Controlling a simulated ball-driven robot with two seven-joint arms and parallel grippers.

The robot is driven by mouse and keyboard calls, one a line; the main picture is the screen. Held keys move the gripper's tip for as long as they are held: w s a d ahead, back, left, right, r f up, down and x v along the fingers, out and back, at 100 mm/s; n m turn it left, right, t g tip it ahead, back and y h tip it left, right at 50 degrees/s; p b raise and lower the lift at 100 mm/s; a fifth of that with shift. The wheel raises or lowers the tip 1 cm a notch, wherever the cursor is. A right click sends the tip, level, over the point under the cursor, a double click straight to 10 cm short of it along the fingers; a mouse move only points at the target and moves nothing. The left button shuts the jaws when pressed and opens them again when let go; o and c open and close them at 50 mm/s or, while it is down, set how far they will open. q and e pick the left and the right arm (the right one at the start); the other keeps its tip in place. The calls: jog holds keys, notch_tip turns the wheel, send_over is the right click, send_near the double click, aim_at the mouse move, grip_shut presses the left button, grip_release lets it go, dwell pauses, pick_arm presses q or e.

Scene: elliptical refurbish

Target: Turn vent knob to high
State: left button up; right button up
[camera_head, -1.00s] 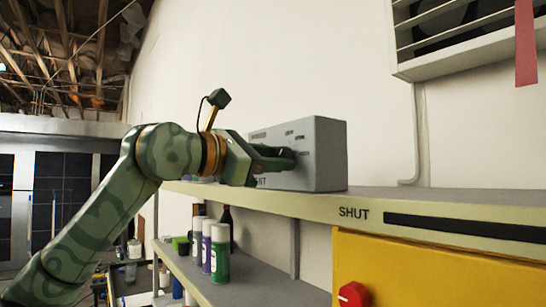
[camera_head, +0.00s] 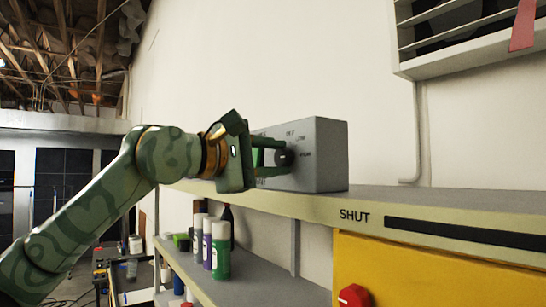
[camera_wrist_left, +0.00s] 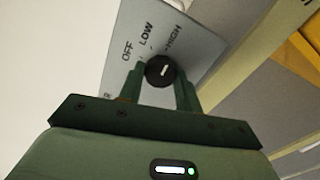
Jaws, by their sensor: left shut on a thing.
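The grey vent control box (camera_head: 325,155) stands on the shelf against the wall. Its dark round knob (camera_head: 284,157) sits on the face towards my left arm. My left gripper (camera_head: 272,156) is shut on the knob, one finger on each side. In the left wrist view, the knob (camera_wrist_left: 160,71) sits between the fingertips of my left gripper (camera_wrist_left: 161,76). OFF, LOW and HIGH labels are printed around it. The knob's white pointer line tilts slightly right, roughly towards the HIGH mark; its exact alignment is hard to tell. My right gripper is not in view.
The upper shelf (camera_head: 400,203) runs under the box, with a SHUT label on its edge. Spray cans (camera_head: 220,252) stand on the lower shelf. A yellow panel (camera_head: 440,275) with a red knob (camera_head: 353,296) is at lower right. A louvred vent (camera_head: 470,45) with a red strip (camera_head: 522,25) is above.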

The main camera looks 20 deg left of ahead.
pick_arm(q)
jog(key=shift+r+m, duration=0.1)
jog(key=shift+m, duration=0.3)
jog(key=o, duration=1)
jog(key=shift+s, duration=0.1)
jog(key=shift+s+a+b, duration=0.25)
jog(key=shift+b, duration=0.05)
jog(key=b+v, duration=0.5)
jog(key=v, duration=1)
jog(key=shift+s+a, duration=0.15)
jog(key=shift+s, duration=0.05)
